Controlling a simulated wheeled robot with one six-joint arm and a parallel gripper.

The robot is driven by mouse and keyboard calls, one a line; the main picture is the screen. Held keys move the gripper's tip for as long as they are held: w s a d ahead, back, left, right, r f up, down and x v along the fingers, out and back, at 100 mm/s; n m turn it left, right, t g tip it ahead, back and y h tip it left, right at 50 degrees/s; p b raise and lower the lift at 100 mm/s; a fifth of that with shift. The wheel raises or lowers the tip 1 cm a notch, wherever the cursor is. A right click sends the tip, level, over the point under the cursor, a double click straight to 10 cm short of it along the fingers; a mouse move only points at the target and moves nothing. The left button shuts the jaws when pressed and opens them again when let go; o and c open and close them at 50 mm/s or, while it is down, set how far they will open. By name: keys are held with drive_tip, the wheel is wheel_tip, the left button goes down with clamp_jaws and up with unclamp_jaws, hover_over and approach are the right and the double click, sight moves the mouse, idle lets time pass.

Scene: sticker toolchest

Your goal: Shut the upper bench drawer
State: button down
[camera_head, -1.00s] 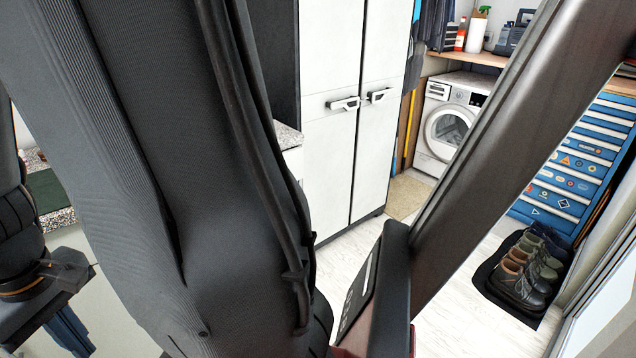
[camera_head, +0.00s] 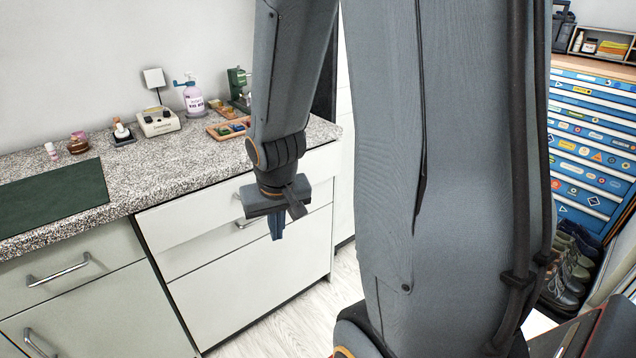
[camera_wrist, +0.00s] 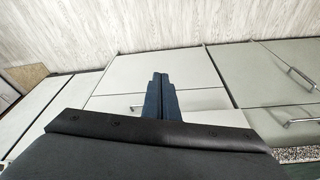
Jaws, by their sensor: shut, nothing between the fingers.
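The upper bench drawer (camera_head: 190,213) has a plain white front just under the speckled worktop, in the right-hand bench unit. Its handle (camera_head: 238,195) is partly hidden by my gripper. I cannot tell how far, if at all, the drawer stands out. My gripper (camera_head: 277,232) hangs in front of the drawer fronts, fingers down, shut and empty. In the wrist view my blue fingers (camera_wrist: 160,80) lie over the pale drawer fronts. Contact with a front cannot be made out. A lower drawer (camera_head: 190,256) with a bar handle (camera_head: 243,224) is below.
The worktop (camera_head: 165,175) carries a green mat (camera_head: 45,200), a small cream device (camera_head: 158,122), a lilac bottle (camera_head: 193,97) and an orange tray (camera_head: 228,129). Pale floor (camera_head: 290,315) is clear in front. A blue toolchest (camera_head: 590,130) and shoes (camera_head: 565,270) are at right.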

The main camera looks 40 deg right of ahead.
drive_tip(key=w+d+f+m+t+b, duration=0.2)
drive_tip(key=w+d+f+m+t, duration=0.2)
drive_tip(key=w+d, duration=0.4)
drive_tip(key=w+d+f+m+t+b, duration=0.35)
drive_tip(key=w+d+f, duration=0.2)
drive_tip(key=d, duration=0.45)
drive_tip(key=s+d+m+t+y+b, duration=0.1)
drive_tip(key=s+d+m+t+b, duration=0.2)
drive_tip(key=d+m+t, duration=0.45)
drive_tip(key=w, duration=1.3)
drive_tip(key=shift+w+a+r+p, duration=0.2)
drive_tip(key=shift+w+a+p, duration=0.05)
drive_tip(key=shift+p, duration=0.1)
